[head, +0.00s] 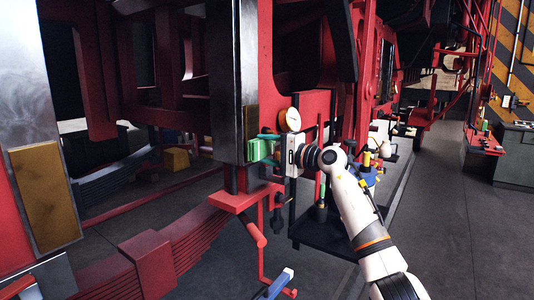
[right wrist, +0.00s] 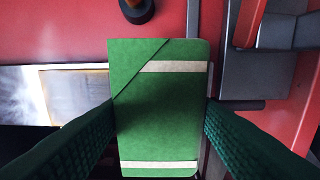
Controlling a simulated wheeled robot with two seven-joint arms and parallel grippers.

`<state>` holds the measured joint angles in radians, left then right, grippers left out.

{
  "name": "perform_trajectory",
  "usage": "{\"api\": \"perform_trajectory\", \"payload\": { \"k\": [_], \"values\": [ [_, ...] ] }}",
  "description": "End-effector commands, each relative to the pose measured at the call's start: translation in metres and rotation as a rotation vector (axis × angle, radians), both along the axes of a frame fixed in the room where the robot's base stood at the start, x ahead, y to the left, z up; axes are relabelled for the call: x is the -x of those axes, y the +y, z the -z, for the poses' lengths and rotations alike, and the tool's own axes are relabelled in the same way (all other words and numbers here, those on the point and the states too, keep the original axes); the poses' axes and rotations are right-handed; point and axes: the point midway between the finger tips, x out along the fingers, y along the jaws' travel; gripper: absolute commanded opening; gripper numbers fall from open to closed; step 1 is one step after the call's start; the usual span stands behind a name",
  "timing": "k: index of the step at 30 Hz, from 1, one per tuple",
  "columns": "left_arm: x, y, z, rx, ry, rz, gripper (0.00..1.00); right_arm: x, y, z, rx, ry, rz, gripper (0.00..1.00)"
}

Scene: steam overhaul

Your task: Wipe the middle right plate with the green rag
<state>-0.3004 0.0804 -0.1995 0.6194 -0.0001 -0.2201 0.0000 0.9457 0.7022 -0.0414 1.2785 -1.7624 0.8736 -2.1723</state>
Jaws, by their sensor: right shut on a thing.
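My right gripper (head: 268,148) is shut on the green rag (head: 259,151), beside the lower end of a dark steel upright. In the right wrist view the green rag (right wrist: 160,105), a folded pad with pale stripes, sits between both green fingers. Behind it at the left lies a pale metal plate (right wrist: 22,95) with a whitish smear and a tan patch. In the head view a large steel plate (head: 50,75) with a cloudy smear and a brown patch stands at the left edge. I cannot tell which is the middle right plate. My left gripper is not in view.
Red frame parts and a leaf spring (head: 200,235) lie below and left of the gripper. A round gauge (head: 290,120) is close above it. Grey floor (head: 435,215) at the right is clear.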

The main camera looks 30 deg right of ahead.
Motion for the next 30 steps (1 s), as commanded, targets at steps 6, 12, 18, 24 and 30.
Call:
{"api": "perform_trajectory", "payload": {
  "k": [6, 12, 18, 24, 30],
  "values": [
    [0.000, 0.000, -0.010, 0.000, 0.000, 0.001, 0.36, -0.001, 0.000, -0.017, 0.000, 0.000, 0.001, 0.36],
    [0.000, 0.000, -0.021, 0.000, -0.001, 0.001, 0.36, -0.002, 0.000, -0.035, 0.000, 0.000, 0.000, 0.36],
    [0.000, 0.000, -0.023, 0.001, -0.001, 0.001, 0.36, -0.003, 0.001, -0.039, 0.000, 0.000, 0.000, 0.36],
    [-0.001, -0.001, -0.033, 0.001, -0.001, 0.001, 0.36, -0.003, 0.001, -0.055, 0.001, -0.001, 0.001, 0.36],
    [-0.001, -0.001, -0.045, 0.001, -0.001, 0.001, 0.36, -0.005, 0.001, -0.073, 0.000, -0.001, 0.001, 0.36]
  ]
}}
